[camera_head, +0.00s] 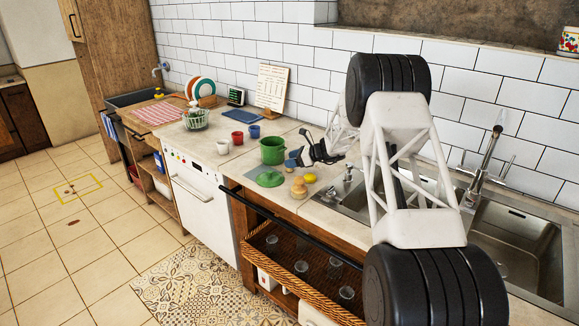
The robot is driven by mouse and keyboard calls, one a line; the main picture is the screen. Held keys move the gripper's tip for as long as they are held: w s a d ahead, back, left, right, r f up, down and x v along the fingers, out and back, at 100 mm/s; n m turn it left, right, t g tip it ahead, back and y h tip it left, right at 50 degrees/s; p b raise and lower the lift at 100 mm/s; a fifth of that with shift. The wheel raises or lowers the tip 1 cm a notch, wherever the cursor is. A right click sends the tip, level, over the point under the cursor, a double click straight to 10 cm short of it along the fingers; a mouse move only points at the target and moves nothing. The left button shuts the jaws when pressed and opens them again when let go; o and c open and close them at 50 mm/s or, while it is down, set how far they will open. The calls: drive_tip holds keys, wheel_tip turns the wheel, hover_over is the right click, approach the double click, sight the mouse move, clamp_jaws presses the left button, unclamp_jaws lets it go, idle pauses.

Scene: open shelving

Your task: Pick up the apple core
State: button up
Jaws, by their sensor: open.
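A small tan, waisted object (299,187) stands on the counter near its front edge; it is probably the apple core, but it is too small here to be sure. A yellow, lemon-like item (310,178) lies right beside it. My gripper (301,151) is above the counter, behind and slightly right of the tan object. Its black jaws are open, point left and appear empty. The gripper is apart from the tan object.
Red mugs (238,138) and a blue mug (255,131) stand farther left. A sink (515,245) is at right. A wicker drawer (275,265) with glasses sits below the counter.

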drive_tip(key=shift+x, duration=1.5)
drive_tip(key=shift+c, duration=0.4)
drive_tip(key=c, duration=0.9)
drive_tip(key=shift+d+r, duration=0.1)
drive_tip(key=shift+s+d+r, duration=0.15)
drive_tip(key=shift+d+r, duration=0.2)
drive_tip(key=shift+d, duration=0.05)
drive_tip(key=v, duration=0.9)
drive_tip(key=r+v, duration=0.1)
drive_tip(key=v, duration=0.4)
drive_tip(key=shift+d+r, duration=0.1)
drive_tip(key=shift+r, duration=0.2)
